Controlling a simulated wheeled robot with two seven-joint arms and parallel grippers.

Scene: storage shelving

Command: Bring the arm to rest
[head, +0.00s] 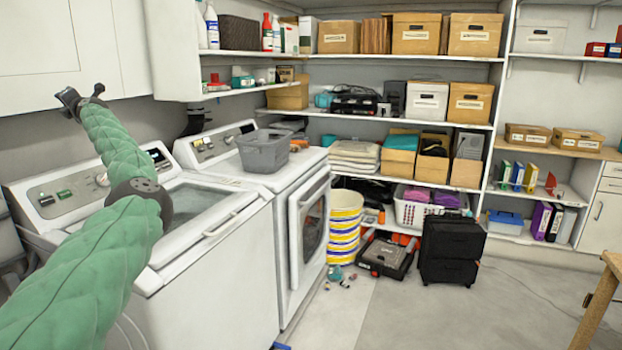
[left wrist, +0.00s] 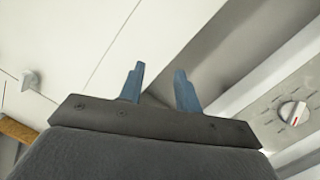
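My left arm, in a green sleeve, comes in from the lower left of the head view and reaches up over the top-loading washer (head: 200,205). My left gripper (head: 82,97) is raised near the white wall cabinet (head: 65,45), above and behind the washer's control panel (head: 75,195). In the left wrist view its two blue-grey fingers (left wrist: 158,88) stand apart with nothing between them. My right arm and gripper are not in view.
A front-loading machine (head: 300,210) stands right of the washer, with a grey bin (head: 263,150) on top. Shelves with boxes line the back wall. A yellow-striped bucket (head: 344,225), toolbox (head: 385,256) and black case (head: 452,248) stand on the floor. The floor at lower right is mostly clear.

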